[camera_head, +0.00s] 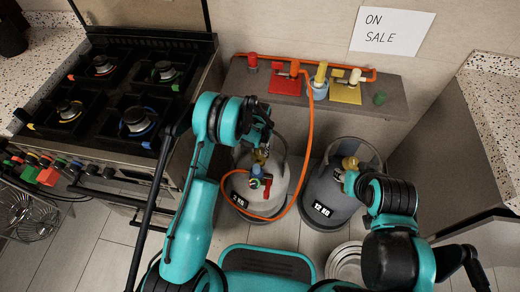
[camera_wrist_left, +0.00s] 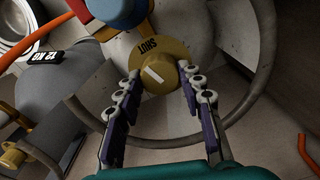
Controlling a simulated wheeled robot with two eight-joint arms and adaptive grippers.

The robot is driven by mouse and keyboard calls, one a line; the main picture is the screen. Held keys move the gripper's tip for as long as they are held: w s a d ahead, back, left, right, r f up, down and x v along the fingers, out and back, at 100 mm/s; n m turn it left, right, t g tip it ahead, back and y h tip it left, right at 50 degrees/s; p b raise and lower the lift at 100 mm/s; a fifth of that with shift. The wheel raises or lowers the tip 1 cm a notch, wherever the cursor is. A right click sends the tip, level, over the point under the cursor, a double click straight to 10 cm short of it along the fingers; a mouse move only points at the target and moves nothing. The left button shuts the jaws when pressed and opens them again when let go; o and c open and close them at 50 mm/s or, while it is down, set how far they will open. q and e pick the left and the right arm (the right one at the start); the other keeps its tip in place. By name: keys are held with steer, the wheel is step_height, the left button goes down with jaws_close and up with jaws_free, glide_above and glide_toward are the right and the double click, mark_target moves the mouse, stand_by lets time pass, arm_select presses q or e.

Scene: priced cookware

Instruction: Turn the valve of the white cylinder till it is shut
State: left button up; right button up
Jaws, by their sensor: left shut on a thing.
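The white cylinder (camera_head: 262,194) stands on the floor inside its collar, with its brass valve (camera_wrist_left: 158,76) at the top. In the left wrist view the valve knob has a white line, slanting from upper left to lower right, and a dial plate marked SHUT (camera_wrist_left: 148,46), which reads upside down. My left gripper (camera_head: 262,154) is over the white cylinder; in the left wrist view its two fingers (camera_wrist_left: 159,90) are on either side of the knob, shut on it. My right gripper (camera_head: 350,180) is by the grey cylinder; its fingers are not clear.
A grey cylinder (camera_head: 333,205) marked 12 KG stands to the right. An orange hose (camera_head: 310,125) runs from the red-and-blue fitting (camera_head: 261,180) on the white cylinder to the shelf (camera_head: 395,90). A stove (camera_head: 110,125) stands at left, a counter (camera_head: 480,115) at right.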

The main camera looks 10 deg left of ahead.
mark_target(260, 151)
arm_select(q)
steer(key=shift+m, duration=1.6)
steer(key=o, duration=1.2)
steer(key=shift+c, duration=0.2)
step_height(260, 151, up, 12)
